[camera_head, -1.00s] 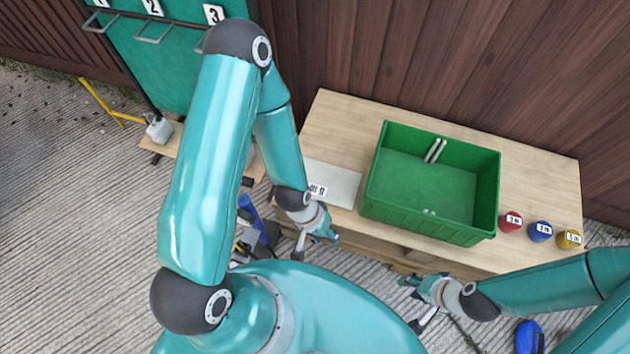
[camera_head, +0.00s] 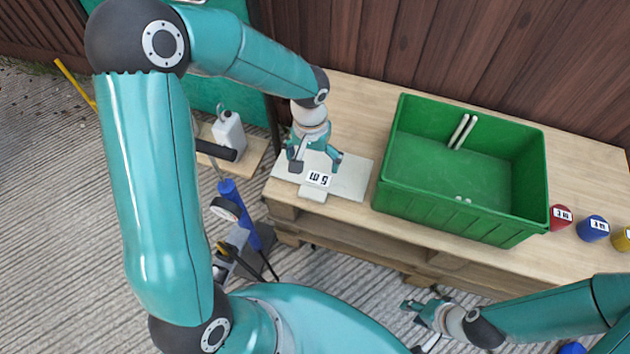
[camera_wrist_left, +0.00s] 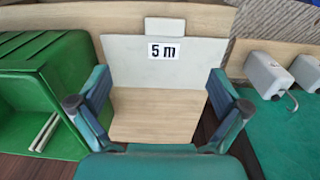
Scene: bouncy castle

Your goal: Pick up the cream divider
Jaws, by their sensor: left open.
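The cream divider (camera_head: 350,180) is a flat cream panel with a small tab and a "5 m" label. It lies on the wooden table left of the green crate. My left gripper (camera_head: 316,162) is open over the divider, and its fingers hide part of it. In the left wrist view the divider (camera_wrist_left: 128,66) lies ahead, between the spread fingers of my left gripper (camera_wrist_left: 157,106), with nothing held. My right gripper (camera_head: 421,325) is low in front of the table, with its fingers apart and empty.
The green crate (camera_head: 400,203) stands close to the divider's right, with white rods (camera_head: 463,131) inside. Red (camera_head: 560,217), blue (camera_head: 593,229) and yellow (camera_head: 622,239) labelled items sit right of it. A white container (camera_head: 229,133) stands at left. A wooden wall (camera_head: 480,45) closes the back.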

